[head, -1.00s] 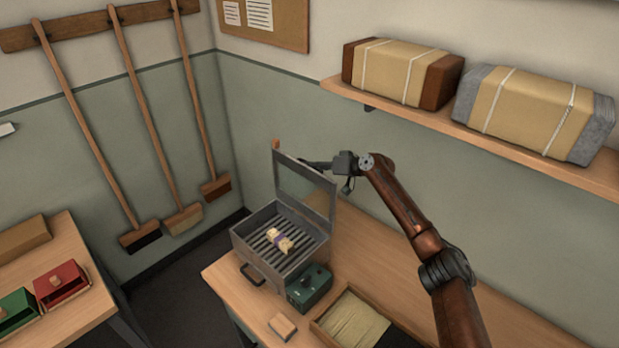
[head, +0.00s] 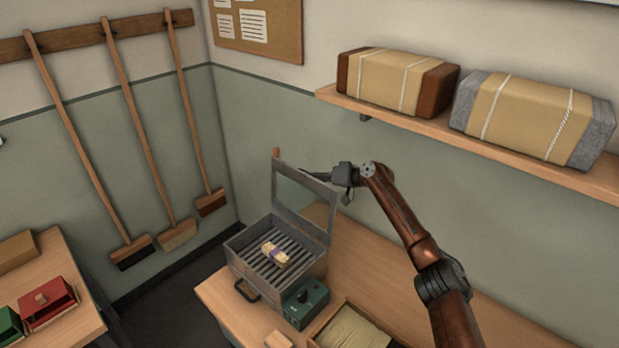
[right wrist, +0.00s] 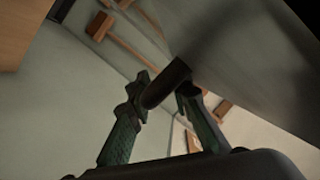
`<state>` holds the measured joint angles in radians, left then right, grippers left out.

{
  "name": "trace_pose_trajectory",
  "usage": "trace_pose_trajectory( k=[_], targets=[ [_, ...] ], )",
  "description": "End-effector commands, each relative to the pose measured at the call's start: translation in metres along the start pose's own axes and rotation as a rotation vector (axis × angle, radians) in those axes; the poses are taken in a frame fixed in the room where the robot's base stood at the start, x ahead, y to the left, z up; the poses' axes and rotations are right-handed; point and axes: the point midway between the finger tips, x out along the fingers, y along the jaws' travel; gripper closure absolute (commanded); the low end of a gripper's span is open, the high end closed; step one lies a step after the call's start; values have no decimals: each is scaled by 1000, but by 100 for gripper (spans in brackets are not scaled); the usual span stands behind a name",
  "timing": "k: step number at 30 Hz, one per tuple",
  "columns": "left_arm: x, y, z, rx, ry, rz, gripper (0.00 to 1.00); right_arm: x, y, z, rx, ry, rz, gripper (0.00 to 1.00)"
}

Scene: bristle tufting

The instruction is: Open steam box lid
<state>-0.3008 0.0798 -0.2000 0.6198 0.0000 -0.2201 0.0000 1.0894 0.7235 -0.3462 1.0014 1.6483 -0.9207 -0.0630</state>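The grey steam box (head: 246,262) stands on the bench with its slatted inside uncovered. Its lid (head: 327,222) is raised nearly upright at the back. A pale bundle with a purple band (head: 275,253) lies on the slats. My right gripper (head: 312,175) is at the lid's upper edge. In the right wrist view, the right gripper's green fingers (right wrist: 165,92) close around a dark rod-like handle (right wrist: 167,84) beside the grey lid panel (right wrist: 245,75). The exact contact is dark and partly hidden. My left gripper is not seen.
A green control box (head: 306,300) sits against the steam box's front right. A tray of fibre (head: 352,330) and a small wooden block (head: 278,340) are nearer. A shelf (head: 400,118) with two wrapped bales hangs above the bench. Brooms hang on the left wall.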

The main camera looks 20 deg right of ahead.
Motion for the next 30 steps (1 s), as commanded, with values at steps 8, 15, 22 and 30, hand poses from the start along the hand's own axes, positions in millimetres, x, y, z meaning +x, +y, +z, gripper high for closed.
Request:
trace_pose_trajectory(
  k=[8,15,22,30],
  targets=[
    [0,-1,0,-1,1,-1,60,-2,-1,-2,-1,4,-1,81],
    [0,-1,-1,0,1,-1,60,-33,0,-2,-4,4,1,81],
    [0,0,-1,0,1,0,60,-82,1,-2,-1,4,2,81],
    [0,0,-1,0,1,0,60,-115,1,-1,-1,2,0,81]
  ],
)
